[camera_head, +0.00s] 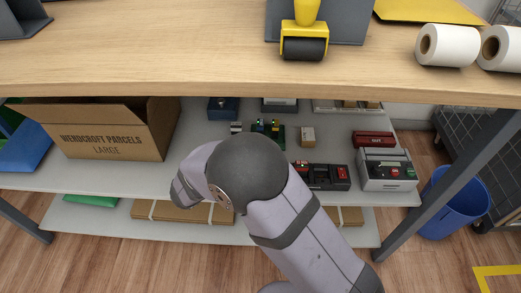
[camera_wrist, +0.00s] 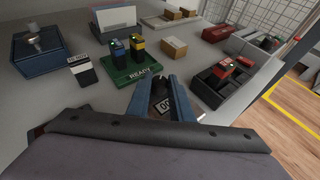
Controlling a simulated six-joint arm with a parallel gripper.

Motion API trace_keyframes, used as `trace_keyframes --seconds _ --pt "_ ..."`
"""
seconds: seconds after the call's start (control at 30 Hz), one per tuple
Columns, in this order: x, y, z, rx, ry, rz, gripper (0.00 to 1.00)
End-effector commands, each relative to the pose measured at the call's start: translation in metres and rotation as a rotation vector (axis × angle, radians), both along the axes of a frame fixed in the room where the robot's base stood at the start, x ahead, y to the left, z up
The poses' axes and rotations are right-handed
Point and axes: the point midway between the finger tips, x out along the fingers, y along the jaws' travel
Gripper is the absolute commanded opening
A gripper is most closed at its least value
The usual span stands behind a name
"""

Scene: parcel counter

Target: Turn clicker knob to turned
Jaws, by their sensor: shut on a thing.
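In the wrist view my gripper (camera_wrist: 158,90) is at the lower middle, with its two blue-grey fingers on either side of a small dark knob (camera_wrist: 160,83). The fingers are shut on this knob. A small dark plate with pale digits (camera_wrist: 166,105) shows between the fingers, just below the knob; I can read only "00". The rest of the knob's body is hidden by the fingers and my wrist. I cannot tell how far the knob is turned. In the head view my arm covers the gripper and knob.
A green base marked READY (camera_wrist: 136,72) holds several upright devices just behind. A blue box with a silver knob (camera_wrist: 37,43) is at left. A red-and-black tray (camera_wrist: 222,78) is at right. The wooden counter (camera_head: 180,60) overhangs this shelf. An open carton (camera_head: 105,135) stands left.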

Motion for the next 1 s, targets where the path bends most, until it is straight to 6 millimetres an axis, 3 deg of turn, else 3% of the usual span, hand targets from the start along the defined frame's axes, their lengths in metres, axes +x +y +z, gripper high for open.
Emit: trace_keyframes --seconds 0.5,1.0 --pt "0.0064 0.0047 -0.0010 0.002 0.001 -0.428 0.00" --pt "0.0101 0.0060 -0.0016 0.001 0.000 -0.643 0.00"
